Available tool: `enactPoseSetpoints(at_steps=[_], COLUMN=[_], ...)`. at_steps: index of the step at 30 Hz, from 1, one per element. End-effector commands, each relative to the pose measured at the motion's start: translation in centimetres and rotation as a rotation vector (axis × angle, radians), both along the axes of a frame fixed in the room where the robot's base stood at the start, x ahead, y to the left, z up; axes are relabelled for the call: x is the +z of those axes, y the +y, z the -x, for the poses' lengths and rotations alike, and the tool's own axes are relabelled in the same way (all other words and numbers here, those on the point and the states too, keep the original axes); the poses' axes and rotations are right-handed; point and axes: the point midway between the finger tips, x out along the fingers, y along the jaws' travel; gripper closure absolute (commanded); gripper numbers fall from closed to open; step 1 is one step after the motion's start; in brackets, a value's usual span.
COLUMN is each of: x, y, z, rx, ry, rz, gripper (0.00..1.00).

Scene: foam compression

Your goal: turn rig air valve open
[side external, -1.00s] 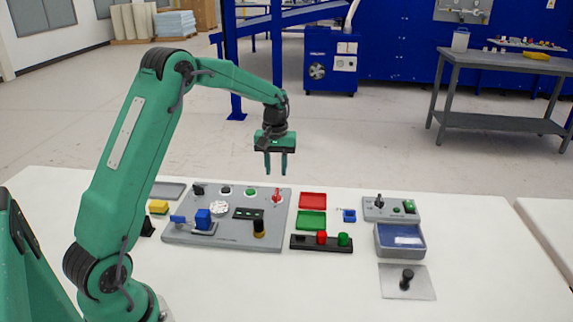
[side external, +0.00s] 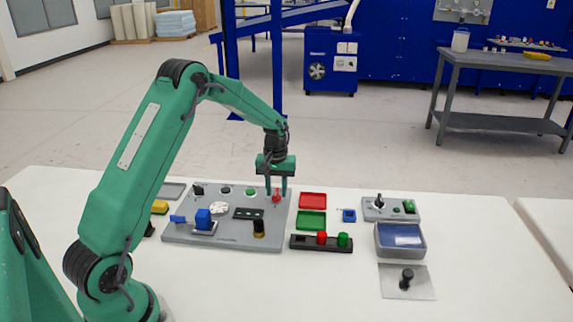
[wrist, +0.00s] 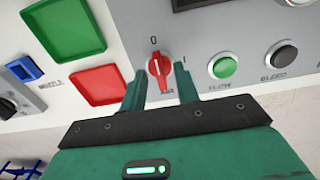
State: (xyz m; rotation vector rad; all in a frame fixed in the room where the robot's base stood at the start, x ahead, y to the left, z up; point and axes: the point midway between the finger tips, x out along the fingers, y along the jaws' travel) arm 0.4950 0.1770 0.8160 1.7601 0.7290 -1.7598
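The air valve is a red knob (wrist: 159,68) on the grey rig panel (wrist: 213,22). In the wrist view its pointer is toward the "0" mark, with an "I" mark to its right. My gripper (wrist: 160,80) is open, one finger on each side of the knob, with gaps visible. In the side view the red knob (side external: 277,196) sits at the panel's back right corner, and my gripper (side external: 276,191) points straight down over it. Contact between the fingers and the knob does not show.
A green button (wrist: 223,67) and a black button (wrist: 281,56) sit beside the knob. Red (side external: 313,200) and green (side external: 311,219) trays lie right of the panel. A control box (side external: 391,208) and blue-topped bin (side external: 400,239) stand farther right. The front table (side external: 300,290) is clear.

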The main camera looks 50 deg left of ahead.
Motion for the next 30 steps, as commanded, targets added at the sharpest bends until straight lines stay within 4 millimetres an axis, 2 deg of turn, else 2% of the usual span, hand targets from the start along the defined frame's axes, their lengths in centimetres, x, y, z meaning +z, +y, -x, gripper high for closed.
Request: enactPoseSetpoints(at_steps=[3, 7, 8, 20, 30], x=[0.0, 0.01, 0.01, 0.03, 0.05], y=[-0.01, 0.0, -0.01, 0.0, 0.01], z=[0.01, 0.0, 0.01, 0.0, -0.01], rx=[0.0, 0.0, 0.0, -0.026, -0.19], ry=[0.0, 0.0, 0.0, 0.0, 0.0], rz=[0.0, 0.0, 0.0, 0.0, 0.0], gripper=[0.71, 0.97, 1.0, 1.0, 1.0])
